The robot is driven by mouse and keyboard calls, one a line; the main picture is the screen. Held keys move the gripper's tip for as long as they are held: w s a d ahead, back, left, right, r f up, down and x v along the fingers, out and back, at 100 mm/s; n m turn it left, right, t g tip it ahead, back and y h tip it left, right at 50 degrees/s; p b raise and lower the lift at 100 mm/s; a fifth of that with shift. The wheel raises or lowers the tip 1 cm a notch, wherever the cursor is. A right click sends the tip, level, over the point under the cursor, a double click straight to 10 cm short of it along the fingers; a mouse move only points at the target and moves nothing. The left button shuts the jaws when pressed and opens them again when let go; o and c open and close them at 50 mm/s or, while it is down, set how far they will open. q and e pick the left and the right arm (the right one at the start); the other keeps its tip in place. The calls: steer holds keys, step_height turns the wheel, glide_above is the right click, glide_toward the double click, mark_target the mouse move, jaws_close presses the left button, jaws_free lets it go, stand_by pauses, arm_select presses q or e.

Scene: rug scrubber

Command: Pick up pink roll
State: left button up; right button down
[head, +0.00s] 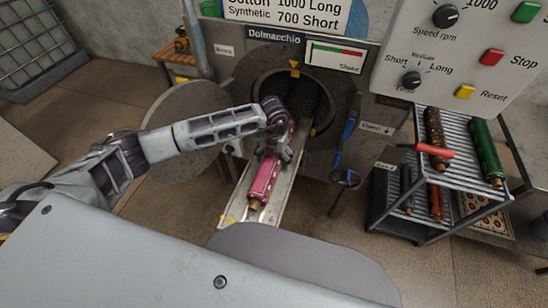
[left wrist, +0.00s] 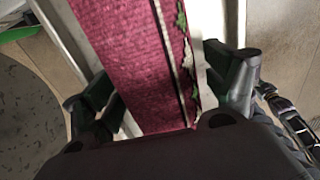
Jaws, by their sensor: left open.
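The pink roll (head: 264,182) is a long, rolled rug with brown ends. It lies lengthwise on a pale, narrow tray (head: 236,199) that slopes out of the machine's round opening. My left gripper (head: 283,146) is over the roll's upper part, near the opening. In the left wrist view the pink roll (left wrist: 140,60) fills the middle, with a green-and-white patterned edge. The open fingers of my left gripper (left wrist: 170,95) stand on either side of it, and the roll lies between them. Whether the fingers touch it cannot be told. My right gripper is not seen.
The machine's round opening (head: 303,92) is behind the roll. Its round door (head: 186,125) hangs open at left. A blue lever (head: 343,143) and a handwheel (head: 344,178) are at right. A metal rack (head: 463,164) holds a green roll (head: 486,150) and other rolls.

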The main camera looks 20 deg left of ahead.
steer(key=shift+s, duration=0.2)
arm_select(q)
steer(key=shift+c, duration=1.3)
steer(key=c, duration=1.4)
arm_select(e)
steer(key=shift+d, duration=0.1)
arm_select(q)
steer(key=shift+r, duration=0.15)
steer(key=shift+w+r, duration=0.1)
steer(key=shift+r, duration=0.8)
step_height(320, 180, up, 8)
steer(key=shift+f+b, duration=0.15)
steer(key=shift+b, duration=0.35)
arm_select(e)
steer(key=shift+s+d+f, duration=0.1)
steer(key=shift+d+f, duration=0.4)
